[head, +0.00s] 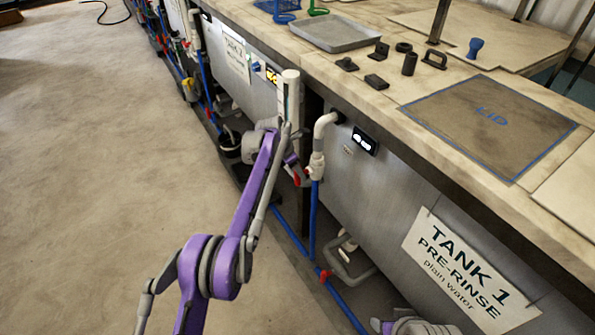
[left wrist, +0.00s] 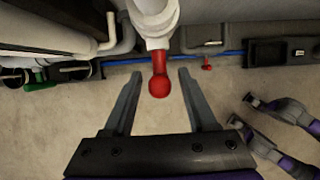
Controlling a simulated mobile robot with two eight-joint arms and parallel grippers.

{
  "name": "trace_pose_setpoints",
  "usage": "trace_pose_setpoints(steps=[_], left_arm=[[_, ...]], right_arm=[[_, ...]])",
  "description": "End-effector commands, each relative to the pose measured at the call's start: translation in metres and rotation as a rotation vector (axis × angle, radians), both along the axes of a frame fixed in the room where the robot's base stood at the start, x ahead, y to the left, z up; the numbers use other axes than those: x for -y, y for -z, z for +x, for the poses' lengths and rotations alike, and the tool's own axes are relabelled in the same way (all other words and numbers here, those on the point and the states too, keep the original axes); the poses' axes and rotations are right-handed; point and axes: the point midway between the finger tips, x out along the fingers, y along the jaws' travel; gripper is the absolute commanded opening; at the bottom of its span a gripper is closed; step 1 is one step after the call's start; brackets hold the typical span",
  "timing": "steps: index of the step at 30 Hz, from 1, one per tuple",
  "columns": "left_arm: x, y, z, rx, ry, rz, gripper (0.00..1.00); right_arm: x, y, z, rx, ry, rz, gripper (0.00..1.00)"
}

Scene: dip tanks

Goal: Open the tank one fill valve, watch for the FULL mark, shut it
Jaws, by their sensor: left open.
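The tank one fill valve has a red lever (head: 297,180) on a white valve body (head: 316,165) below a bent white pipe. In the left wrist view the red lever (left wrist: 159,85) points toward me between the fingertips. My left gripper (left wrist: 160,78) is open around it, with a gap on both sides. In the head view my left gripper (head: 293,165) is beside the valve, its fingers partly hidden. Tank one (head: 385,190) carries a "TANK 1 PRE-RINSE plain water" sign (head: 460,270) and a small lit display (head: 365,141), too small to read. I cannot make out a FULL mark.
Tank two's sign (head: 236,56) is further back. Blue pipe (head: 312,220) runs below the valve. The floor at left is clear.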

Motion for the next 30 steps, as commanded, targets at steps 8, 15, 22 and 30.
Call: trace_pose_setpoints(steps=[8,15,22,30], left_arm=[[0.0002,0.0001,0.0,0.0,0.0,0.0,0.47],[0.0002,-0.0001,-0.0001,0.0,0.0,0.0,0.04],[0.0001,-0.0002,-0.0002,0.0,0.001,0.0,0.0],[0.0018,0.0001,-0.0022,0.043,0.002,0.031,0.0]], right_arm=[[0.0,-0.0001,0.0,0.0,0.0,0.0,0.57],[0.0,-0.0001,0.0,0.0,0.0,0.0,0.57],[0.0,0.0,0.0,0.0,0.0,0.0,0.57],[0.0,0.0055,-0.0001,-0.002,0.0,0.0,0.57]])
